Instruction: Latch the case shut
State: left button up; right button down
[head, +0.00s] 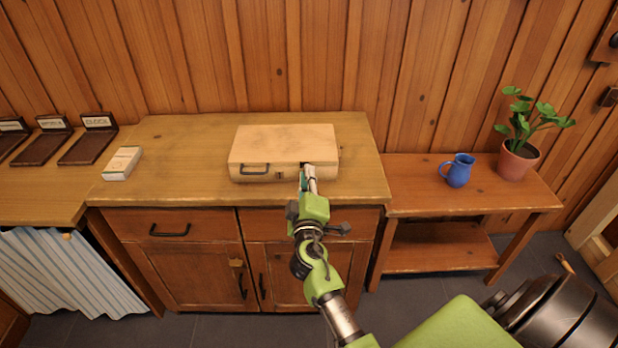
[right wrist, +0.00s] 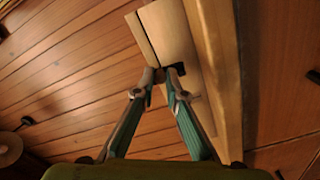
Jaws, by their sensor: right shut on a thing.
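A pale wooden case (head: 284,145) lies on the cabinet top with its lid down. A dark line runs between lid and base on its front. A dark handle (head: 254,168) is on the front left, and a small dark fitting is near the front middle. My right gripper (head: 307,172) reaches the front face, right of the middle, and is shut on the case's latch, which its fingers mostly hide. In the right wrist view, my fingertips (right wrist: 161,78) are at the edge of the case (right wrist: 168,32), beside a dark latch piece (right wrist: 179,69). My left gripper is out of view.
The wooden cabinet top (head: 180,150) is clear around the case. A small pale box (head: 122,163) and several dark labelled stands (head: 88,147) are to the left. A blue mug (head: 458,171) and a potted plant (head: 518,160) stand on the lower right table.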

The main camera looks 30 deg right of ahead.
jog(key=shift+a+r+n, duration=0.1)
jog(key=shift+n, duration=0.4)
jog(key=c, duration=2)
grip_release()
jog(key=shift+w, duration=0.1)
jog(key=shift+c, duration=0.2)
jog(key=v, duration=0.7)
jog(key=shift+s+a, duration=0.15)
jog(key=shift+s, duration=0.1)
